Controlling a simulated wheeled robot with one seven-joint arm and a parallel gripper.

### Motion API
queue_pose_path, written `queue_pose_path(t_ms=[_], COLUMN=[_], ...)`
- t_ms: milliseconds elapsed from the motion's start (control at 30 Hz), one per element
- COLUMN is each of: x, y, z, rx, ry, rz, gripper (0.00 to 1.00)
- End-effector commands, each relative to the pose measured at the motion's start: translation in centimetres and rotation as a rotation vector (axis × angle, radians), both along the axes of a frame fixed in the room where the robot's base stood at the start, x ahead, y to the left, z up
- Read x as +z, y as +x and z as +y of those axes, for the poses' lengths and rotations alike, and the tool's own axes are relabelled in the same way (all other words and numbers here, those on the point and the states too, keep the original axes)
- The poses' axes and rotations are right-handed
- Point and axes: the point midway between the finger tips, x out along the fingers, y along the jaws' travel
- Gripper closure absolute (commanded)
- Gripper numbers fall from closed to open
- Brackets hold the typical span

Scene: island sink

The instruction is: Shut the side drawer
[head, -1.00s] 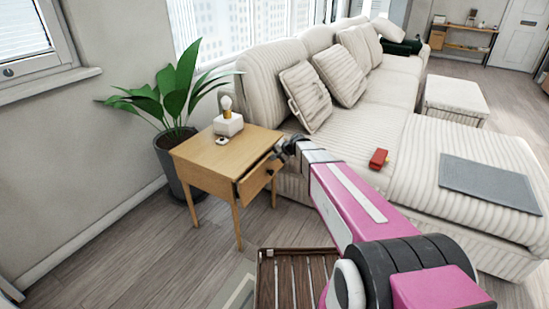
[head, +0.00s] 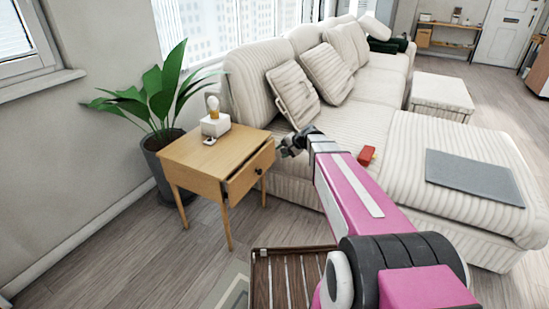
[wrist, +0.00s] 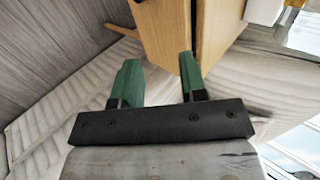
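The wooden side table (head: 195,153) stands left of the sofa. My gripper (head: 284,147) is just right of the drawer's far end, by the sofa seat. In the wrist view, the two green fingers of my gripper (wrist: 158,80) are apart with nothing between them. A wooden panel (wrist: 211,35), apparently of the drawer, rises just beyond the right finger; I cannot tell if they touch.
A white lamp (head: 215,122) with a bare bulb stands on the tabletop. A potted plant (head: 157,105) is behind the table. The ribbed sofa (head: 345,130) hems in the right side. A slatted wooden piece (head: 283,280) is low in front.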

Motion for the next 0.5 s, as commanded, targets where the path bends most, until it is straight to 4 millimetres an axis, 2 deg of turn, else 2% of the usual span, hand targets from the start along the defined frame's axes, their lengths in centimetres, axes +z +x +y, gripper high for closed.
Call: queue_pose_path(t_ms=[33,67,300,500], x=[-0.5,-0.8,-5.8,-10.0], y=[0.0,-0.1,-0.7,-1.4], z=[0.1,0.2,2.0,2.5], rx=[-0.005,-0.009,-0.090,-0.185], ry=[0.023,0.041,0.344,0.634], rz=[0.012,0.022,0.158,0.272], gripper=[0.45,0.39,0.39,0.39])
